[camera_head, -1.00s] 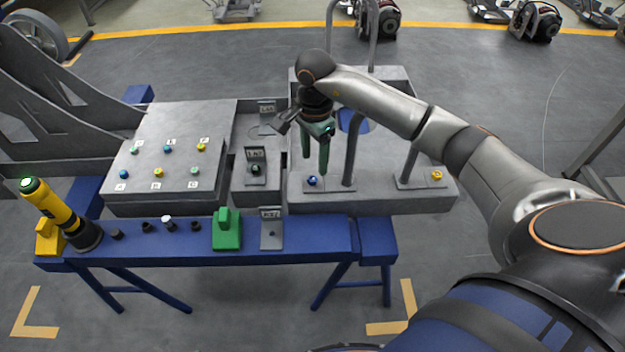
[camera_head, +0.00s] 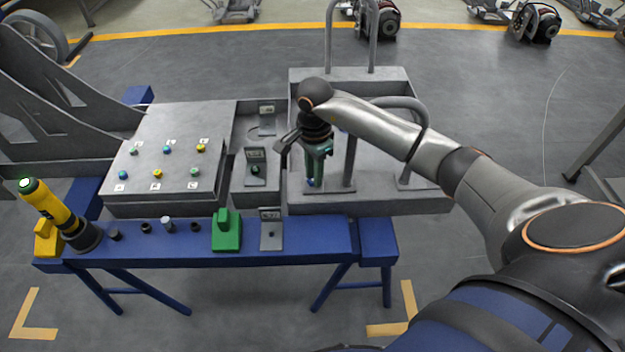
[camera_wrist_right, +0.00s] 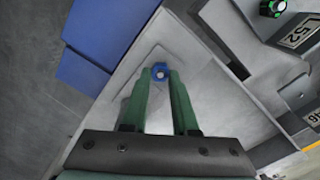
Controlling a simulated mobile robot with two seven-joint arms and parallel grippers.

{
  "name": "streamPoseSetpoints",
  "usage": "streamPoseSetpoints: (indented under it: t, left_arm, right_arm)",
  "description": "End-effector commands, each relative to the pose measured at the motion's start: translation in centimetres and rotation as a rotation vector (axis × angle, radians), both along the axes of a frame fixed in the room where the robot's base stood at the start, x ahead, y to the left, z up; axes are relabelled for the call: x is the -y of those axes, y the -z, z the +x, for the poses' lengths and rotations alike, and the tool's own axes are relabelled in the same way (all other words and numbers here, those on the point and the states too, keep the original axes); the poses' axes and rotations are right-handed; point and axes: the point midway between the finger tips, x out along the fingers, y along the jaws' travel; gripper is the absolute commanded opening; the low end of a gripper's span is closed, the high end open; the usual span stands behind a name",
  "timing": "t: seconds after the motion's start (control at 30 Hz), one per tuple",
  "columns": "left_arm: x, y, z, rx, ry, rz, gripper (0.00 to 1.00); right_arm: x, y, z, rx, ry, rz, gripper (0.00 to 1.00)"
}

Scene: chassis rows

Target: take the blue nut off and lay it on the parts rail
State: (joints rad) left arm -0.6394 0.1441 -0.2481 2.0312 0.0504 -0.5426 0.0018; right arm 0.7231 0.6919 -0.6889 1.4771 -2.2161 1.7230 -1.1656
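The blue nut (camera_head: 310,183) sits low on the grey chassis tray, beside an upright grey post. A long blue rail (camera_head: 325,240) runs along the front, probably the parts rail. My left gripper is not in view.
On the blue rail stand a yellow tool (camera_head: 50,205), several small dark parts, a green block (camera_head: 227,232) and a labelled grey stand (camera_head: 270,236). A grey box (camera_head: 180,130) with several coloured nuts lies left. Posts and hoops rise near my right arm.

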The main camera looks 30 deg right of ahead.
Motion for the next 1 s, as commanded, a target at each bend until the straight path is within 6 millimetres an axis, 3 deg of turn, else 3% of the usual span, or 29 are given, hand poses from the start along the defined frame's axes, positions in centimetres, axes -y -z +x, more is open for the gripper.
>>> streamPoseSetpoints:
  t: [0.2,0.73,0.87,1.0]
  left_arm:
    - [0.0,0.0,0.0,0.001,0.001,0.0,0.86]
    - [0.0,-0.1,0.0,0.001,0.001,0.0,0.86]
    - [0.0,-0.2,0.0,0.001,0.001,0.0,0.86]
    - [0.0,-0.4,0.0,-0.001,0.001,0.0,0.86]
  right_arm:
    - [0.0,0.0,0.0,0.001,0.0,0.0,0.0]
    - [0.0,-0.4,0.0,0.001,0.0,0.0,0.0]
    - [0.0,-1.4,0.1,0.002,0.0,-0.001,0.0]
    - [-0.1,-3.6,0.1,0.004,-0.002,-0.002,0.0]
